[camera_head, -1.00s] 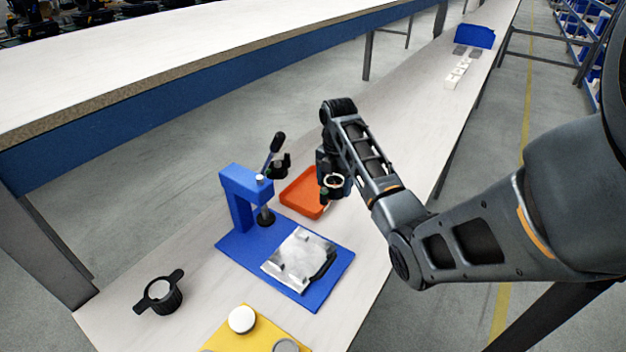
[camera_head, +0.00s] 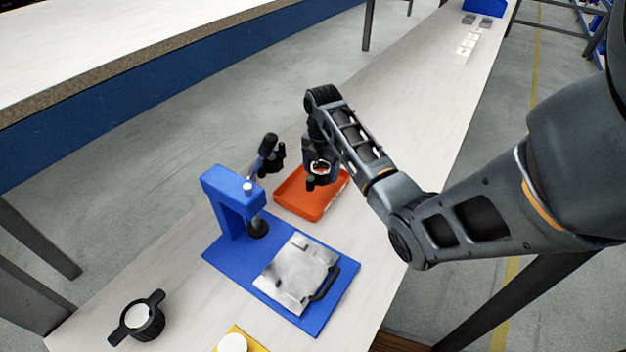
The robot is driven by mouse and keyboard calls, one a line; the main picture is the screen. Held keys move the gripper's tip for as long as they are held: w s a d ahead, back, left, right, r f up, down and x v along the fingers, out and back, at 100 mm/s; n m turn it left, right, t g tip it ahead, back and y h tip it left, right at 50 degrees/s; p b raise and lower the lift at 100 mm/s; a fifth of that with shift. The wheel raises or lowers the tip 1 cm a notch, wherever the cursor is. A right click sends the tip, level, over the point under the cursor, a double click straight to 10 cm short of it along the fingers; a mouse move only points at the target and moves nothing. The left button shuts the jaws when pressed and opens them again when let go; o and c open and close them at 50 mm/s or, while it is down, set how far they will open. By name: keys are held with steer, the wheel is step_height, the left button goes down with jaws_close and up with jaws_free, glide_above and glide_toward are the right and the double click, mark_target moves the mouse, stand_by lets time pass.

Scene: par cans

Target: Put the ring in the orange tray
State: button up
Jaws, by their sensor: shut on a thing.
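My gripper (camera_head: 312,178) hangs over the orange tray (camera_head: 335,203) on the long pale bench. It is shut on the ring (camera_head: 320,167), a small round piece with a pale rim and an open middle. Orange shows through that opening. The ring is above the tray, apart from its floor as far as I can tell. My gripper and wrist hide part of the ring and the tray's back right part. The visible tray floor looks empty.
A blue lever press (camera_head: 229,198) stands left of the tray on a blue mat (camera_head: 225,255), with a silver plate (camera_head: 298,272) on it. A black two-handled holder (camera_head: 145,322) and a yellow mat (camera_head: 258,345) are at the front. White pieces (camera_head: 466,45) lie far back.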

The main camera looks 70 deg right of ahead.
steer(key=shift+w+a+f, duration=0.2)
steer(key=shift+w+f, duration=0.2)
steer(key=shift+w, duration=0.15)
steer(key=shift+w+a+f, duration=0.15)
steer(key=shift+w+f, duration=0.2)
steer(key=shift+w, duration=0.2)
steer(key=shift+f, duration=1.9)
steer(key=shift+f, duration=0.1)
steer(key=o, duration=0.9)
step_height(320, 180, up, 12)
steer(key=shift+r, duration=0.1)
